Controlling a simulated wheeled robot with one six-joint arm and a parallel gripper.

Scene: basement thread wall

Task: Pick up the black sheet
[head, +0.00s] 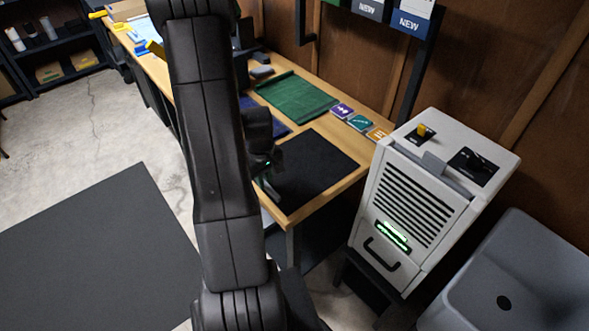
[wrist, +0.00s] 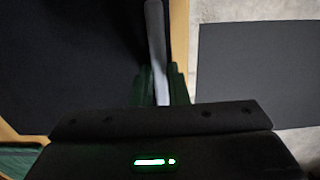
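The black sheet (head: 318,165) lies on the near end of the wooden table. It fills the upper left of the wrist view (wrist: 65,60). My gripper (head: 268,187) is low at the sheet's left edge, by the table's front edge, partly hidden by my arm. In the wrist view my two dark green fingers (wrist: 161,84) stand close together, on either side of a narrow grey strip along the sheet's edge. The strip looks like a turned-up edge of the sheet. I cannot tell whether the fingers press on it.
A green sheet (head: 297,97) and a partly hidden blue sheet (head: 278,124) lie farther back on the table (head: 350,182). Small cards (head: 360,122) line the wall side. A white machine (head: 425,205) and a grey basin (head: 520,275) stand right. A dark mat (head: 100,250) covers floor at left.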

